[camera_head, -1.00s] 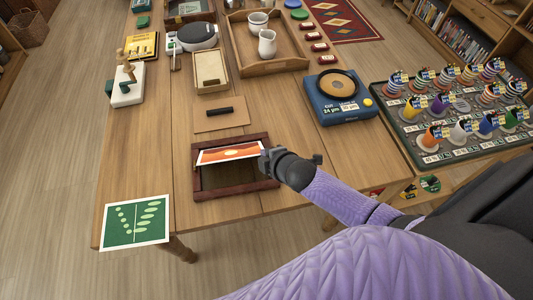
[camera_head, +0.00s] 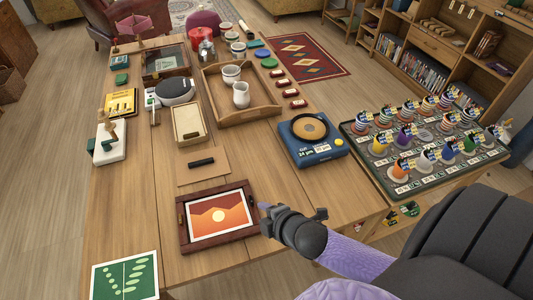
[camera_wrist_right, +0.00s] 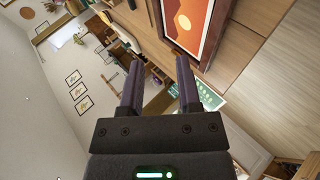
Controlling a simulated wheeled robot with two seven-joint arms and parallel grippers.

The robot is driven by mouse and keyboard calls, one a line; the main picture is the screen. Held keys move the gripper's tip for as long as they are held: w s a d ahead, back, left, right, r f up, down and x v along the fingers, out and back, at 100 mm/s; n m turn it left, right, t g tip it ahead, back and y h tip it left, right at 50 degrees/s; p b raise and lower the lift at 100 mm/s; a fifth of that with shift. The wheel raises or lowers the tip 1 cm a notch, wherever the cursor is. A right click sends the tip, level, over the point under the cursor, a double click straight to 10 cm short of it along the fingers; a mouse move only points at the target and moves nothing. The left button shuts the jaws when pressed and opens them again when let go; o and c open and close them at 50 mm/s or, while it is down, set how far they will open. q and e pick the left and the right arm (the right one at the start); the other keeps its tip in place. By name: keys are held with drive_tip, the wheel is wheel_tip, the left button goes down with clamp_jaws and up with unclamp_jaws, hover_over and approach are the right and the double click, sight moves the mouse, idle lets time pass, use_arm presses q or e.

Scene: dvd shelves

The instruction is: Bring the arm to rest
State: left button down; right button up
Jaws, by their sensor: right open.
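My right gripper (camera_head: 268,208) is in the head view just right of the dark wooden frame (camera_head: 183,236). In the right wrist view its two fingers (camera_wrist_right: 160,85) stand apart with nothing between them. The orange sunset picture (camera_head: 217,216) lies flat inside the frame, and it also shows at the top of the right wrist view (camera_wrist_right: 188,22). The gripper is apart from the picture. My left gripper is not in view.
A green leaf print (camera_head: 125,275) lies at the near left table corner. A blue scale (camera_head: 311,139) stands right of centre. A tray of thread cones (camera_head: 425,145) is at the right. A brown board with a black bar (camera_head: 202,162) lies behind the frame.

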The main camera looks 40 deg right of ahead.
idle(0.6)
drive_tip(key=s+f+m+g+b, duration=0.1)
drive_tip(key=s+f, duration=0.1)
drive_tip(key=f, duration=0.2)
drive_tip(key=s+d+f+m+g, duration=0.1)
drive_tip(key=s+f+m, duration=0.1)
drive_tip(key=f, duration=0.3)
drive_tip(key=s+f+m+g+h+b, duration=0.1)
drive_tip(key=s+f, duration=0.2)
drive_tip(key=f, duration=0.1)
drive_tip(key=shift+d+f+m+b, duration=0.15)
drive_tip(key=shift+d+m+b, duration=0.15)
drive_tip(key=shift+d, duration=0.1)
drive_tip(key=s+a+f+m+g+b, duration=0.1)
drive_tip(key=s+a+f+m+g, duration=0.1)
drive_tip(key=s+f, duration=0.5)
drive_tip(key=s+a+f+m+g+b, duration=0.2)
drive_tip(key=s+f+m+g, duration=0.2)
drive_tip(key=s, duration=1)
wheel_tip(320, 180, down, 3)
drive_tip(key=m, duration=0.2)
drive_tip(key=shift+s+f+m+g, duration=0.2)
drive_tip(key=shift+s+m+g, duration=0.1)
drive_tip(key=shift+s+g, duration=0.1)
drive_tip(key=shift+w, duration=0.1)
